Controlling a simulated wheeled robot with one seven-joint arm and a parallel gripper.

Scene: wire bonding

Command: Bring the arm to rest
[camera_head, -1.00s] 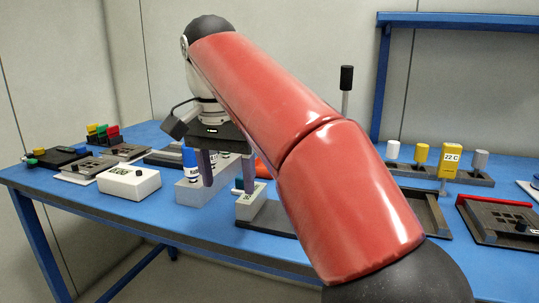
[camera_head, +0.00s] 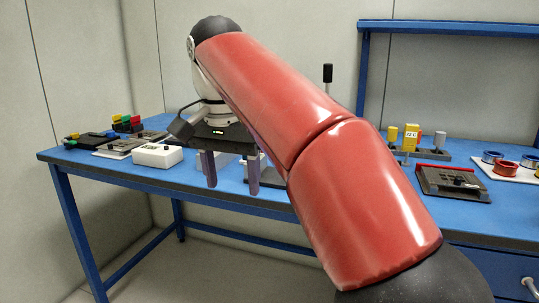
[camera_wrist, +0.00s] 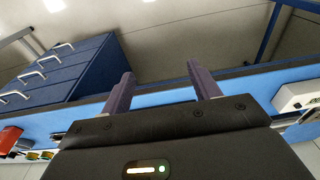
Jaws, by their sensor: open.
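My gripper (camera_head: 231,172) hangs in front of the blue workbench (camera_head: 120,170) in the head view, fingers apart and pointing down. Nothing shows between the fingers. My red arm covers the middle of the bench and hides much of what stands there. In the wrist view, the two fingers of my gripper (camera_wrist: 163,82) are spread and empty, with the bench's front edge and the floor beyond them.
A white box (camera_head: 158,156) and a board with coloured blocks (camera_head: 127,123) stand at the bench's left. A yellow block (camera_head: 410,137), a dark tray (camera_head: 452,182) and spools (camera_head: 505,166) are at right. Blue drawers (camera_wrist: 75,68) show in the wrist view.

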